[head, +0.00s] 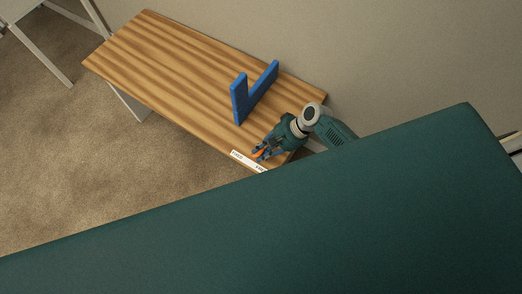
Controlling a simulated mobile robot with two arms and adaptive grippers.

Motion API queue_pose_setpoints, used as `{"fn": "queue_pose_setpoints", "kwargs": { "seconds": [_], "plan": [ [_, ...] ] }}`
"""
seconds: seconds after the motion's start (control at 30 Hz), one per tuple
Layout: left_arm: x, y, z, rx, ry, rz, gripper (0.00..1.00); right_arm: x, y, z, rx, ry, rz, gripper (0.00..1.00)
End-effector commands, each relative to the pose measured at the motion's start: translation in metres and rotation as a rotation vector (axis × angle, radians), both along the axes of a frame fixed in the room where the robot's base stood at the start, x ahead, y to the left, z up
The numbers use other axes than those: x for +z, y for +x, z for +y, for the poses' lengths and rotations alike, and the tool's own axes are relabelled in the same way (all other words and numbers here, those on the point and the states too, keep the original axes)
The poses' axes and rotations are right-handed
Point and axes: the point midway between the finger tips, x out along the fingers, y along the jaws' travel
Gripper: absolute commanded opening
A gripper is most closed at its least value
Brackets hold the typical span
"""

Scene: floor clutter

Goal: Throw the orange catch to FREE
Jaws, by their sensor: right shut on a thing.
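The orange catch (259,152) shows as a small orange piece at the front right edge of the wooden table. My right gripper (262,153) is at the catch, its blue fingers shut on it. A white label strip (240,157) with dark lettering runs along the table edge just beside the gripper; the lettering is too small to read, and part of the strip is hidden behind the gripper. My left gripper is not in view.
The wooden table (190,70) stands against a beige wall. Brown carpet (90,160) lies open at left. A white-legged table (45,50) stands at upper left.

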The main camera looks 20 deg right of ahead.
Motion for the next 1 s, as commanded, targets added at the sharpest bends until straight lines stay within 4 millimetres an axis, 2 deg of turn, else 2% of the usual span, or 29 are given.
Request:
{"fn": "queue_pose_setpoints", "kwargs": {
  "seconds": [0.13, 0.17, 0.23, 0.27, 0.67, 1.0],
  "plan": [
    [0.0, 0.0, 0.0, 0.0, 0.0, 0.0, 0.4, -0.001, -0.001, 0.0, 0.004, -0.003, 0.001, 0.0],
    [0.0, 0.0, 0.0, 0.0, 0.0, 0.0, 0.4, -0.001, -0.001, 0.0, 0.004, -0.003, 0.001, 0.24],
    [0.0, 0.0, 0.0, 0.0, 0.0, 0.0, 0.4, -0.001, -0.001, 0.0, 0.003, -0.002, 0.002, 0.38],
    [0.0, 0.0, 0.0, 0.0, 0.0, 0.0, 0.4, -0.001, -0.001, 0.0, 0.003, -0.003, 0.001, 0.4],
    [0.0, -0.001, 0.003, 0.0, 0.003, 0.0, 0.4, 0.006, -0.001, -0.006, 0.002, -0.004, 0.0, 0.4],
    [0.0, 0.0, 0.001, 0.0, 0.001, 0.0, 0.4, 0.06, -0.01, -0.045, 0.003, -0.005, 0.0, 0.4]
  ]
}}
